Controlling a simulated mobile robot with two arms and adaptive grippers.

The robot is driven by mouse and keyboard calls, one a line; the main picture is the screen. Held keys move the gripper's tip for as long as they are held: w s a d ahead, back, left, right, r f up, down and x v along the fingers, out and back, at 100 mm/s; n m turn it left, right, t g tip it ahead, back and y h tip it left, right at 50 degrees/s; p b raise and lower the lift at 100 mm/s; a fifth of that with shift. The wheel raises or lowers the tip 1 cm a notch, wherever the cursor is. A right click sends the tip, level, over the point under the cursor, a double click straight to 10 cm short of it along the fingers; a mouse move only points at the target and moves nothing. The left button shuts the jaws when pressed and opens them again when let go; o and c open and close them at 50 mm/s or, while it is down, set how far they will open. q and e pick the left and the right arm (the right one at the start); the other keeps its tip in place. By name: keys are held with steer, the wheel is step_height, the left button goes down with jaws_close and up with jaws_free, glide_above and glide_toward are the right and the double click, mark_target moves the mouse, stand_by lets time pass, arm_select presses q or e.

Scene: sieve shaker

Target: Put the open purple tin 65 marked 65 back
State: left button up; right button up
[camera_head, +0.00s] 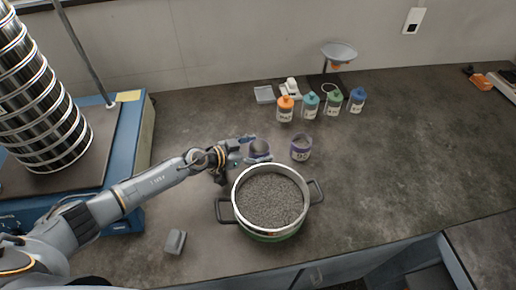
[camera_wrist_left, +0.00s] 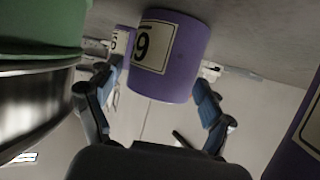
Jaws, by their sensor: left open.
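A purple tin with a pale label (camera_wrist_left: 170,55) is between the fingers of my left gripper (camera_wrist_left: 155,105) in the left wrist view. The fingers are apart on either side of it; whether they touch it I cannot tell. Its label shows only part of a number. In the head view my left gripper (camera_head: 245,152) is left of an upright, open purple tin (camera_head: 301,152), with a dark rounded top (camera_head: 259,147) at its fingers. In the wrist view another purple tin (camera_wrist_left: 121,42) shows behind, and a purple one (camera_wrist_left: 302,145) is cut off at the right edge. My right gripper is out of view.
A two-handled pot (camera_head: 266,236) full of grey grains stands just in front of my left gripper. The blue shaker (camera_head: 140,140) with stacked sieves is at left. A grey block (camera_head: 175,242) lies near the front.

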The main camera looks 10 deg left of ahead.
arm_select(q)
steer(key=shift+r, duration=0.25)
steer(key=p+v, duration=0.1)
steer(key=v, duration=1.1)
steer(key=shift+f, duration=0.2)
